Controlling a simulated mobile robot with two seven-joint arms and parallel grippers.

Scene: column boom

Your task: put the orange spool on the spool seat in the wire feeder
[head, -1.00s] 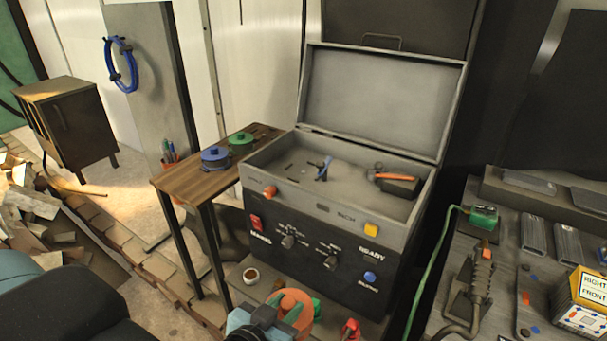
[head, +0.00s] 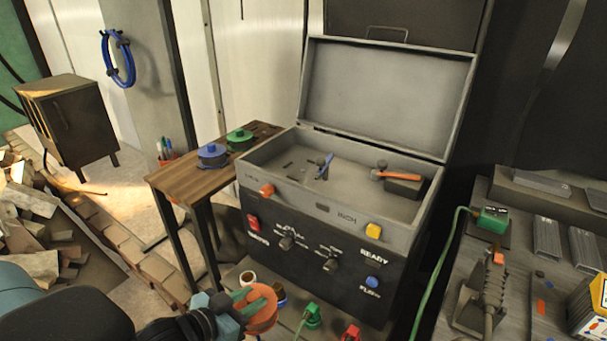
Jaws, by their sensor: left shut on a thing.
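My left gripper (head: 232,306) comes in from the lower left and is shut on the orange spool (head: 263,311). The spool is tilted and held low in front of the wire feeder (head: 330,240), below the level of its open box. The feeder's lid is raised. Inside the box, a small post with a blue lever (head: 324,167) stands near the middle, and an orange-handled part (head: 395,176) lies at the right. I cannot tell for sure which part is the spool seat. My right gripper is not in view.
A wooden side table (head: 190,180) left of the feeder bears a blue spool (head: 212,154) and a green spool (head: 240,139). A cluttered bench stands right.

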